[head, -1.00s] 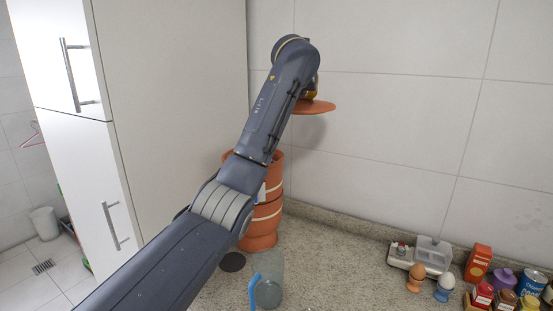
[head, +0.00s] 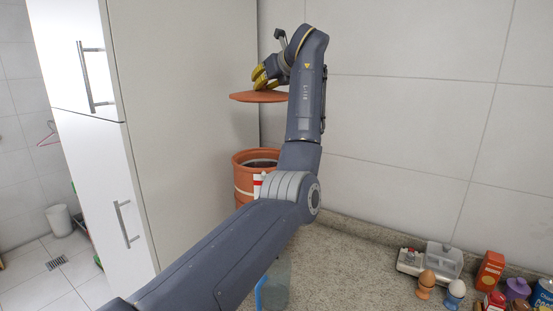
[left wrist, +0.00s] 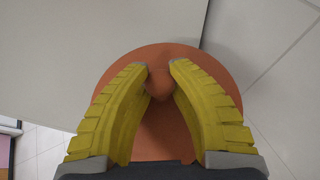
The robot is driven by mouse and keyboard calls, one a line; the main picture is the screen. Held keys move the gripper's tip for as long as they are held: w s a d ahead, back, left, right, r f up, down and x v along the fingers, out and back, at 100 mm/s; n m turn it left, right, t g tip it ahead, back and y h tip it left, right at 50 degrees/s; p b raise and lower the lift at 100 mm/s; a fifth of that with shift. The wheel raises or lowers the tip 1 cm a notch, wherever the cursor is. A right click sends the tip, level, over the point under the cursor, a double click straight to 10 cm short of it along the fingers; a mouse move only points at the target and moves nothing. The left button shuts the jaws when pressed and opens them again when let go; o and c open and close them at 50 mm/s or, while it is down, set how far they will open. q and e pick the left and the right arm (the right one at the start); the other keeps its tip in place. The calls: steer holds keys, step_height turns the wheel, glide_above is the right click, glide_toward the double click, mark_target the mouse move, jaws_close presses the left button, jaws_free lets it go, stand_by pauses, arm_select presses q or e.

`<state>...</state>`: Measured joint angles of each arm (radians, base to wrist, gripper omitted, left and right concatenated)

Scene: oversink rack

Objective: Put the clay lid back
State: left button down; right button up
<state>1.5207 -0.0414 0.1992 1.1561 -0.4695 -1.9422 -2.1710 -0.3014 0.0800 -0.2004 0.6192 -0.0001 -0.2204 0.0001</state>
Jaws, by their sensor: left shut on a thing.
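The clay lid (head: 262,97) is a flat orange-brown disc, held roughly level above the clay pot. My left gripper (head: 262,78), with yellow fingers, is shut on the lid's knob. In the left wrist view the knob (left wrist: 159,84) sits between the two yellow fingers (left wrist: 159,75), with the lid's disc (left wrist: 160,55) behind them. The clay pot (head: 243,180) stands on the counter with its top open and its inside dark. My left arm hides its lower part. My right gripper does not show.
A tall white cabinet (head: 190,130) stands close to the left of the pot. A clear jug with a blue handle (head: 275,285) is partly behind my arm. Egg cups, a grey and white appliance (head: 430,260) and jars stand at the right. The middle counter (head: 350,255) is clear.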

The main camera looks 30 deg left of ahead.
arm_select(q)
step_height(320, 180, down, 20)
steer(key=shift+s+a, duration=0.15)
steer(key=shift+s, duration=0.15)
stand_by(0.5)
steer(key=c, duration=1.3)
jaws_free()
steer(key=shift+f, duration=0.15)
steer(key=shift+o, duration=0.2)
steer(key=v, duration=1.2)
steer(key=shift+r, duration=0.2)
